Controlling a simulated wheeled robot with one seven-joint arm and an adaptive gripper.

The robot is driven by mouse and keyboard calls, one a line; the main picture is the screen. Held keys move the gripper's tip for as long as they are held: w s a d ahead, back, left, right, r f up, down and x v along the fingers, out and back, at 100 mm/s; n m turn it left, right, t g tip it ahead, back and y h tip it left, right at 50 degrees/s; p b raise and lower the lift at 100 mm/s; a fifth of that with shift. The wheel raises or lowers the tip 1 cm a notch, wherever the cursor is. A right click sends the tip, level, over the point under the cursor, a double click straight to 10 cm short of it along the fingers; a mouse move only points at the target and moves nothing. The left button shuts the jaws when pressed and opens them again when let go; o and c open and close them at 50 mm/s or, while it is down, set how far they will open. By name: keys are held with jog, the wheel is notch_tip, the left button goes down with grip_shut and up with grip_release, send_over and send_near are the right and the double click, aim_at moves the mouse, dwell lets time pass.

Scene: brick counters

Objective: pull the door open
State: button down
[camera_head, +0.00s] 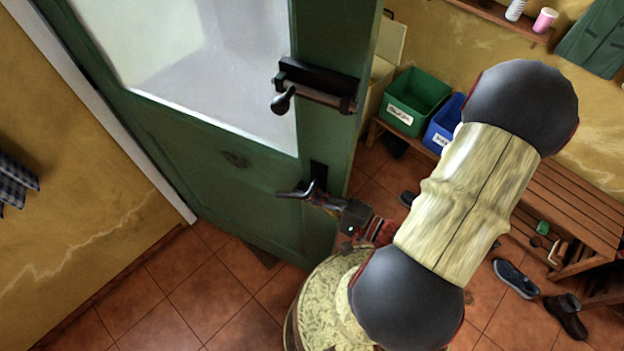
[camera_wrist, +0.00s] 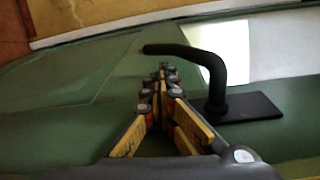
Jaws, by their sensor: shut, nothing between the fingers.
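The green door (camera_head: 225,160) has a large pale glass pane and stands at an angle. Its right edge is visible, with floor and room showing past it. A dark lever handle (camera_head: 290,191) sits near that edge; in the wrist view the black lever (camera_wrist: 210,56) bends from a rectangular plate and points left. My gripper (camera_head: 312,194) is at the lever. In the wrist view its fingers (camera_wrist: 164,72) are closed together, empty, just below the lever in the picture. I cannot tell whether they touch the lever or the door.
A dark latch box (camera_head: 318,80) with a knob is mounted above the lever. A green bin (camera_head: 415,98), a blue bin (camera_head: 440,125), a wooden bench (camera_head: 570,205) and shoes (camera_head: 515,279) lie right. Tiled floor is clear lower left.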

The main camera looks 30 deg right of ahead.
jog(key=shift+s+a, duration=0.25)
jog(key=shift+a, duration=0.25)
jog(key=shift+s+d, duration=0.1)
jog(key=v, duration=0.8)
dwell(0.8)
jog(key=shift+f, duration=0.1)
jog(key=shift+x, duration=3.8)
